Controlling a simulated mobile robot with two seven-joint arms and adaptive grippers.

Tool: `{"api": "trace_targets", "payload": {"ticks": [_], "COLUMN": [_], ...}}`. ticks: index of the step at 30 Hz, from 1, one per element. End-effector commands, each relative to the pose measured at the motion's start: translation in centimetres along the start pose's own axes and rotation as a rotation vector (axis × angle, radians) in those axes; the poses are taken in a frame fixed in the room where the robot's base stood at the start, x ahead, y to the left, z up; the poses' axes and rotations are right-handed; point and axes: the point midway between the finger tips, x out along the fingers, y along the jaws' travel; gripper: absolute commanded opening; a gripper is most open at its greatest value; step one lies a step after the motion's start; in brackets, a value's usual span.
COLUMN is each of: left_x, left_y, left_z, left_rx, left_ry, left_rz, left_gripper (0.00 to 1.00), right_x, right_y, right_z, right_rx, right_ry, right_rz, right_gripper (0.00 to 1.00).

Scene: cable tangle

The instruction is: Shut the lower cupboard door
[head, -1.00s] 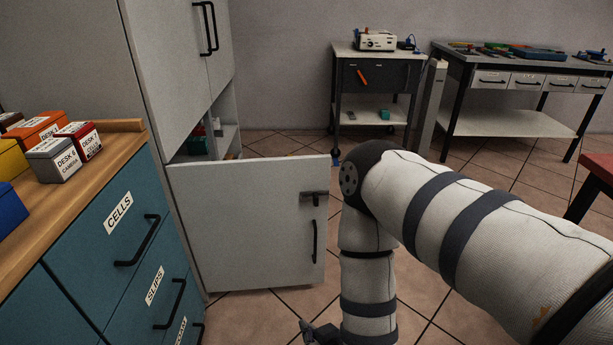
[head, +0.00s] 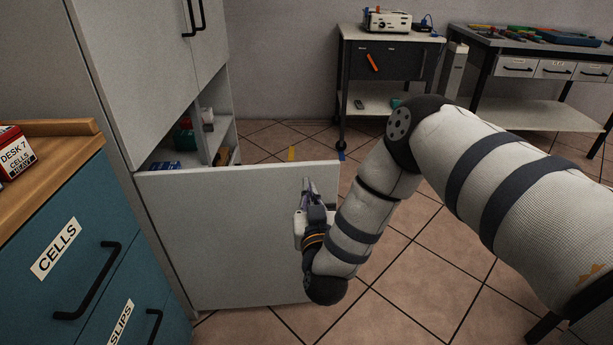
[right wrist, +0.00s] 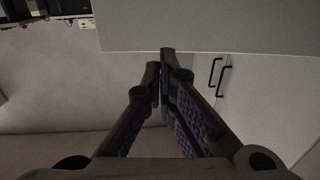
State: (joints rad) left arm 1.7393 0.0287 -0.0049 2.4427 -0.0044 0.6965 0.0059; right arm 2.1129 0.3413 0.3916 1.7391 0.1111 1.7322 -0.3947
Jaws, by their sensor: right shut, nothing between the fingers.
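The lower cupboard door (head: 220,235) is a plain pale grey panel standing wide open, swung out from the grey cupboard (head: 150,90). My right gripper (head: 306,187) is at the door's free edge, near the top, and covers the latch and handle area. Its fingers are shut and empty; they also show together in the right wrist view (right wrist: 163,72). I cannot tell whether they touch the door. A grey panel fills the top of the wrist view, probably this door. My left gripper is out of view.
The open cupboard shelves (head: 222,130) hold several small items. A blue drawer unit (head: 75,235) with a wooden top stands close at left. A trolley (head: 392,35) and a workbench (head: 540,118) stand behind. Tiled floor (head: 420,270) lies free right of the door.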

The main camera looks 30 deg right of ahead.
Motion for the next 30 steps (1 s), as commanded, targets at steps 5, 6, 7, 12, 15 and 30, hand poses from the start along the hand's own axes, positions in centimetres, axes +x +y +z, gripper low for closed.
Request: {"api": "trace_targets", "payload": {"ticks": [5, 6, 7, 12, 15, 30], "left_x": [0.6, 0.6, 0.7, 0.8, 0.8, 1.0], "left_y": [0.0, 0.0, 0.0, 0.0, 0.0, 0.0], "left_z": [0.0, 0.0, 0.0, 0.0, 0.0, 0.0], "left_rx": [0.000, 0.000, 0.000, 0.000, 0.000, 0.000], "left_ry": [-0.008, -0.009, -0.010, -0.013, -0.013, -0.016], "left_rz": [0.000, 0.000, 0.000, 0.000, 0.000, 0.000], "left_gripper": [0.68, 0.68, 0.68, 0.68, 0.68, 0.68], "right_x": [3.5, 4.1, 4.5, 5.9, 6.1, 7.3], "right_y": [0.0, 0.0, 0.0, 0.0, 0.0, 1.6], "right_z": [0.2, 0.2, 0.2, 0.1, 0.1, 0.1], "right_rx": [0.001, 0.001, 0.001, 0.001, 0.001, 0.000], "right_ry": [0.001, -0.001, 0.000, -0.001, -0.002, -0.001], "right_rz": [0.001, 0.000, 0.001, 0.000, -0.001, -0.023], "right_gripper": [0.00, 0.00, 0.00, 0.00, 0.00, 0.00]}}
